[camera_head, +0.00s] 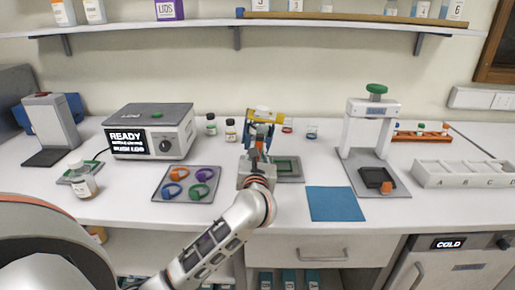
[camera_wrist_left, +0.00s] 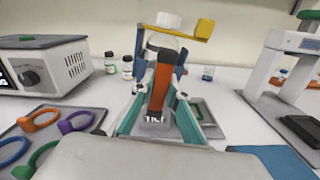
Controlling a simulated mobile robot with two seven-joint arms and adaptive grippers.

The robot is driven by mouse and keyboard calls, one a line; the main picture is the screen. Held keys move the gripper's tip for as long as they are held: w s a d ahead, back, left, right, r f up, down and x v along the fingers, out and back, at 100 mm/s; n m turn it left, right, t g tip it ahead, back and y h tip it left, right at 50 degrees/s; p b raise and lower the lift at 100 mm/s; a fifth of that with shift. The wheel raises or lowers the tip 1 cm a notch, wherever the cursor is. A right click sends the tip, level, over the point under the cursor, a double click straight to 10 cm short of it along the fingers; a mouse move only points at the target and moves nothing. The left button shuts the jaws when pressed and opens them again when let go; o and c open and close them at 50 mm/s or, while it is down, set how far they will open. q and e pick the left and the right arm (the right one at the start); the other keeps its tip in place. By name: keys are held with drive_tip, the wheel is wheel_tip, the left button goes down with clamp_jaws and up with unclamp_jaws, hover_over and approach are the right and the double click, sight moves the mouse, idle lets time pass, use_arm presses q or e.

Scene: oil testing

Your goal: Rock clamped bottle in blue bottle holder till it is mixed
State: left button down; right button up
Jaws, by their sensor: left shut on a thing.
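The blue bottle holder (camera_head: 258,135) stands at the middle of the bench, with a yellow clamp arm (camera_head: 276,117) across its top. In the left wrist view the holder (camera_wrist_left: 179,72) surrounds a clear bottle (camera_wrist_left: 164,42) with a white cap (camera_wrist_left: 168,22); the yellow clamp end (camera_wrist_left: 204,28) is at its right. An orange-red upright part (camera_wrist_left: 160,85) is in front of the bottle, above a label reading "TILT". My left gripper (camera_head: 257,160) is shut on the holder's front, its fingers on either side of the orange-red part. The bottle's contents are mostly hidden. My right gripper is not in view.
A grey machine reading "READY" (camera_head: 150,130) and a tray with coloured rings (camera_head: 187,184) lie left. A blue mat (camera_head: 336,204), a white press stand (camera_head: 372,130) and a lettered rack (camera_head: 462,174) are right. Two small bottles (camera_head: 231,130) stand close behind left. A shelf hangs above.

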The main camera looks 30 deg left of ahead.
use_arm(q)
drive_tip(key=shift+r+m+p, duration=0.2)
drive_tip(key=shift+m+p, duration=0.8)
drive_tip(key=shift+p, duration=0.2)
drive_tip(key=shift+m+p, duration=0.8)
drive_tip(key=shift+p, duration=0.4)
drive_tip(key=shift+f+m+b, duration=0.25)
drive_tip(key=shift+m+b, duration=0.05)
drive_tip(key=shift+m, duration=1.6)
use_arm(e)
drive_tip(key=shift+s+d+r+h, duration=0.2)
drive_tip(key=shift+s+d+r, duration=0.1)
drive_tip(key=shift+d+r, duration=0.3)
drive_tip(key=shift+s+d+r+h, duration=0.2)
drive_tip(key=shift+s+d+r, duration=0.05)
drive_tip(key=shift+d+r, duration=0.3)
use_arm(q)
drive_tip(key=shift+m, duration=0.7)
drive_tip(key=m, duration=0.4)
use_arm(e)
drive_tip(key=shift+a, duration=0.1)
